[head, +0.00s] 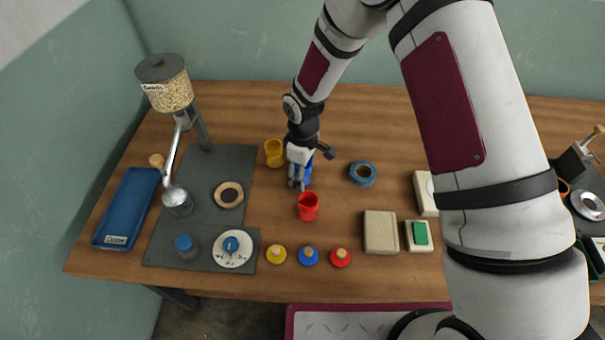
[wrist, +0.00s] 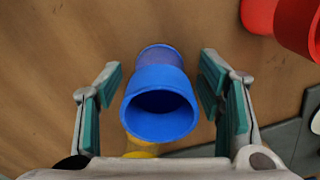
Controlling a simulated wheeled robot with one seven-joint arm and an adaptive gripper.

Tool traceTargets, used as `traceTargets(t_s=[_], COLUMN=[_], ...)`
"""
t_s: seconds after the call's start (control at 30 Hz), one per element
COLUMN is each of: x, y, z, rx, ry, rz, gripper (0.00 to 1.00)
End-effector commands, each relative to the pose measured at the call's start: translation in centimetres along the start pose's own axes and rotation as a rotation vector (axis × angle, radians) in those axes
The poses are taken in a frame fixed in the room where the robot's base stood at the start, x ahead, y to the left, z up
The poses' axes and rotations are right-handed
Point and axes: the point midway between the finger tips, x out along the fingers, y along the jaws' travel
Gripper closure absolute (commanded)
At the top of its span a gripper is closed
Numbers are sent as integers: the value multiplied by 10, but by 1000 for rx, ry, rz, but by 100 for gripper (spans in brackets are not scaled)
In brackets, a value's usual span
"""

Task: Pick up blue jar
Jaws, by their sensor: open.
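The blue jar (wrist: 160,95) stands upright on the table, with its dark open mouth facing my wrist camera. In the head view the blue jar (head: 307,174) is mostly hidden behind my gripper (head: 299,180). In the wrist view my gripper (wrist: 163,95) is open, with one green-padded finger on each side of the jar. Gaps show between both fingers and the jar, so I see no contact.
A red jar (head: 308,206) stands just in front, and a yellow jar (head: 274,152) behind to the left. Yellow (head: 276,254), blue (head: 308,256) and red (head: 340,257) lids lie near the front edge.

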Motion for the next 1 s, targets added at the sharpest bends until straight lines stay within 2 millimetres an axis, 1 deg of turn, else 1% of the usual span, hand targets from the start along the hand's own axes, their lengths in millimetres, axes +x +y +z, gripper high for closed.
traceTargets(t_s=[0.17, 0.2, 0.27, 0.3, 0.37, 0.4, 0.43, 0.67, 0.77, 0.87, 1.0], x=[0, 0, 0, 0, 0, 0, 0, 0, -3, -13, -38], y=[0, 0, 0, 0, 0, 0, 0, 0, 1, 2, 2], z=[0, 0, 0, 0, 0, 0, 0, 0, 0, -1, -1], rx=[0, 0, 0, 0, 0, 0, 0, 1, 1, 1, 2], ry=[0, 0, 0, 0, 0, 0, 0, 0, 2, 3, 3], rz=[0, 0, 0, 0, 0, 0, 0, 1, 2, 3, 4], gripper=[39, 41, 55, 64, 77, 86, 92, 92, 92, 92, 92])
